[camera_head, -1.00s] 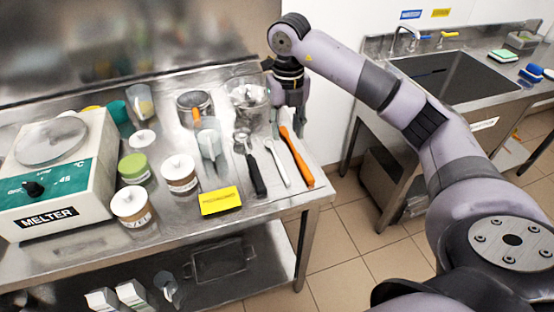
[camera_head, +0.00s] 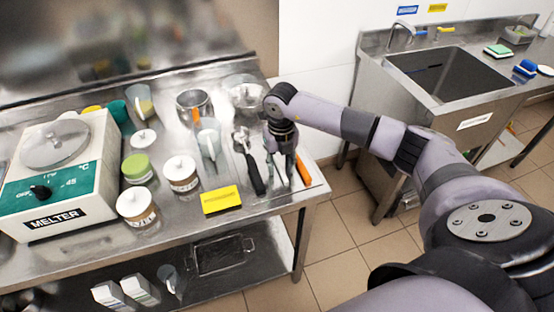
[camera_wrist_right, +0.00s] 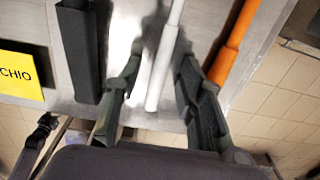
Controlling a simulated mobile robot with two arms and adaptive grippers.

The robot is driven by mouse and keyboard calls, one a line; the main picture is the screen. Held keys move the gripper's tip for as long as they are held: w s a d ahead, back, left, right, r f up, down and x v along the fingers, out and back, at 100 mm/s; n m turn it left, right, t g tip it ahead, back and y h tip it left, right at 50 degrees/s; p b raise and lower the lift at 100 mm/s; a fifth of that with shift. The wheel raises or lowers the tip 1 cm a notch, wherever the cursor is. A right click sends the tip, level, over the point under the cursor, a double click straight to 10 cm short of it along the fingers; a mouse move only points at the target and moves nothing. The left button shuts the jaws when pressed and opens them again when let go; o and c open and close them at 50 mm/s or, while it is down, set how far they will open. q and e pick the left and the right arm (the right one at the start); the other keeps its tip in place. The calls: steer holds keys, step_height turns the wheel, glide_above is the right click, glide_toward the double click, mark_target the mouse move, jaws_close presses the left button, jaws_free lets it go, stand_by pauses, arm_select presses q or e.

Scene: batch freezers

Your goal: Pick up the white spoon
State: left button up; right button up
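The white spoon (camera_wrist_right: 161,65) lies on the steel table between a black-handled tool and an orange-handled tool. In the right wrist view its handle runs between the two fingers of my right gripper (camera_wrist_right: 155,90), which are open and apart on either side of it. In the head view my right gripper (camera_head: 281,172) points down over the spoon and hides most of it; a short piece of the white handle (camera_head: 279,176) shows. I cannot tell the exact height of the fingertips above the table. My left gripper is not in view.
The black-handled scoop (camera_head: 254,172) lies close on the left and the orange-handled spatula (camera_head: 302,170) close on the right. A yellow sign (camera_head: 222,199), jars (camera_head: 181,173) and a melter (camera_head: 58,175) stand further left. The table's front edge is near; a sink (camera_head: 450,76) is at right.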

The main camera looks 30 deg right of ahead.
steer(key=shift+c, duration=0.5)
jaws_close()
steer(key=shift+r, duration=0.15)
